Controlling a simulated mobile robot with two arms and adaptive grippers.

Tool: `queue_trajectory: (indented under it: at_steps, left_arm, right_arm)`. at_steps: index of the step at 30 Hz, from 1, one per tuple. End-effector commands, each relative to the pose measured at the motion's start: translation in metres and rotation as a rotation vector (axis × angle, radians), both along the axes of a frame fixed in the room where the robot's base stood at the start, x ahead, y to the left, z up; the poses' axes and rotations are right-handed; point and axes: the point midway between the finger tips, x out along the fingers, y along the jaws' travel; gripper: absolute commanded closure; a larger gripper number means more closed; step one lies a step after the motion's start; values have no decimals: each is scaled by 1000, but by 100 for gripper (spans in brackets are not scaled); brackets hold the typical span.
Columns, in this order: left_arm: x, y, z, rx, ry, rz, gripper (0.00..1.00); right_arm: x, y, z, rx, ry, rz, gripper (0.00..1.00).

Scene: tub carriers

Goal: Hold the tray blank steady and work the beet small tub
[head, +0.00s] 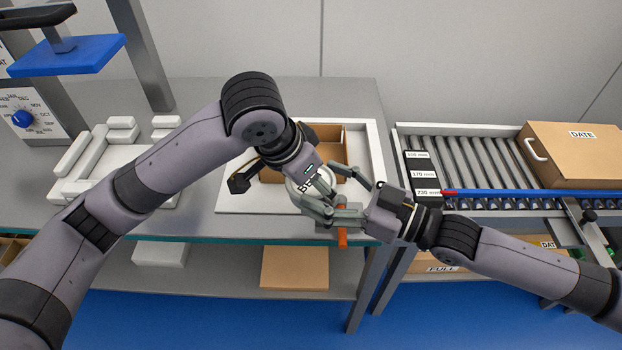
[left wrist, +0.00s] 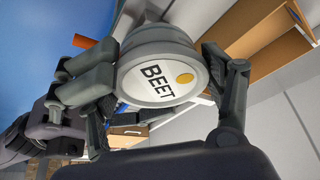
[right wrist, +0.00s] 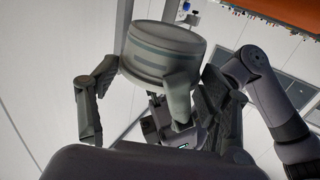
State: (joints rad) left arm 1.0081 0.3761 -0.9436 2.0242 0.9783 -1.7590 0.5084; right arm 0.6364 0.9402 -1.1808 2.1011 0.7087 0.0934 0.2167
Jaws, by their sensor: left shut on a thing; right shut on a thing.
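The beet small tub (head: 298,186) is a round pale grey tub with a white lid. Its lid, lettered BEET with a yellow dot, faces the camera in the left wrist view (left wrist: 160,72). My left gripper (head: 312,203) is shut on the tub, above the bench's front edge. My right gripper (head: 345,206) comes in from the right and is shut on the same tub, whose ridged side shows in the right wrist view (right wrist: 160,55). The fingers hide much of the tub. An open brown cardboard tray (head: 333,138) lies behind the grippers; I cannot tell whether it is the tray blank.
A white frame (head: 374,160) surrounds the cardboard tray. White moulded holders (head: 70,155) stand at left on the grey bench. An orange piece (head: 342,238) shows below the grippers. A roller conveyor (head: 480,160) with a DATE carton (head: 575,160) is at right.

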Motion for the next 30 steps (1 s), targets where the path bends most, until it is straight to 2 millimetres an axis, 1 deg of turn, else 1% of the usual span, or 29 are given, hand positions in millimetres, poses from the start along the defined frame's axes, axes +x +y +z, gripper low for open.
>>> queue_trajectory:
  at_steps: [1, 2, 12, 13, 23, 30]
  left_arm:
    - [0, 0, 0, -1, 1, -2, 37]
    - [0, -1, 0, -1, 1, -2, 39]
    - [-1, -1, 0, -2, 1, -3, 61]
    - [-1, -1, 1, -3, 0, -3, 61]
    - [0, -1, 1, -2, 0, -2, 61]
    - [0, 0, 0, -1, 0, -1, 61]
  right_arm:
    - [0, 0, 1, 1, -2, 1, 63]
    - [0, 0, 1, 1, -2, 1, 63]
    - [0, 0, 1, 2, -2, 1, 63]
    - [0, 0, 1, 2, -2, 1, 27]
    - [0, 0, 1, 0, -1, 0, 5]
    - [0, 0, 0, 1, 0, 0, 5]
